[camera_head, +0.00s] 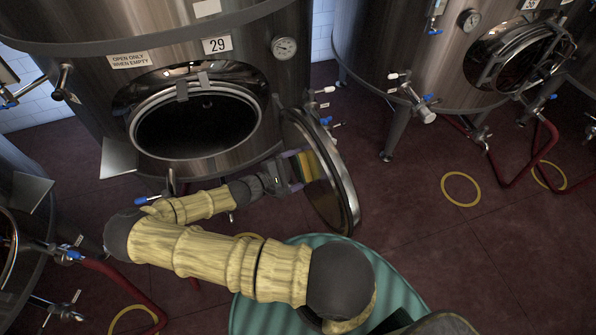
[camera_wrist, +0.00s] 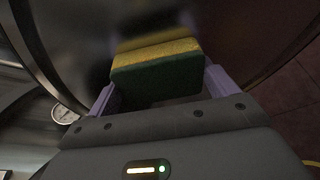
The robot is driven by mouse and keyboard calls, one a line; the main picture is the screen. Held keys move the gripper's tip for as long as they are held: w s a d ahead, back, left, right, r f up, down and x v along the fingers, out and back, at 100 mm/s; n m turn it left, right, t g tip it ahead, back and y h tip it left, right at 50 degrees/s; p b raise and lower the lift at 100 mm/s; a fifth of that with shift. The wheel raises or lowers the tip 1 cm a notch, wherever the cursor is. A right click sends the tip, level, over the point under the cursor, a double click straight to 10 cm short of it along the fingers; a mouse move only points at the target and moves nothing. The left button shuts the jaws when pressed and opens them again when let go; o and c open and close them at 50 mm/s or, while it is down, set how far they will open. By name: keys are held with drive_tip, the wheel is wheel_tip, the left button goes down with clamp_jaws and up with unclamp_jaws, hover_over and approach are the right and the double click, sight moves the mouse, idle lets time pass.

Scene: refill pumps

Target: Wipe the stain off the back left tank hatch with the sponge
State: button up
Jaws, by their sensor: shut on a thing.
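The tank with plate 29 (camera_head: 88,95) stands at the back left, its round hatch opening dark. Its hatch door (camera_head: 323,203) is swung open to the right of the opening. My gripper (camera_head: 293,170) is shut on the yellow and green sponge (camera_head: 308,166), held at the door's inner face. In the wrist view the sponge (camera_wrist: 157,78) sits between the two purple fingers of my gripper (camera_wrist: 160,92), with the shiny door surface (camera_wrist: 235,30) behind it. A yellow band above the sponge looks like its reflection. I cannot make out the stain or whether sponge and door touch.
A second tank (camera_head: 395,60) with a hatch stands at the back right, with valves and red hoses (camera_head: 510,165) near it. Another tank edge and a red hose (camera_head: 125,285) are at the left. Red floor with yellow rings (camera_head: 461,189) lies open at the right.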

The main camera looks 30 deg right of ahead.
drive_tip(key=shift+w+d+f+b, duration=0.1)
drive_tip(key=shift+w+b, duration=0.1)
drive_tip(key=shift+w, duration=0.35)
drive_tip(key=shift+w+d+f+b, duration=0.1)
drive_tip(key=shift+w+b, duration=0.05)
drive_tip(key=shift+w, duration=0.4)
drive_tip(key=shift+w+d+r, duration=0.1)
drive_tip(key=shift+w+r, duration=0.1)
drive_tip(key=shift+w, duration=0.15)
drive_tip(key=w+a+b, duration=0.1)
drive_tip(key=a, duration=0.5)
drive_tip(key=shift+w, duration=0.15)
drive_tip(key=shift+f, duration=0.1)
drive_tip(key=a, duration=0.1)
drive_tip(key=a+b, duration=0.1)
drive_tip(key=a, duration=0.1)
drive_tip(key=shift+w, duration=0.35)
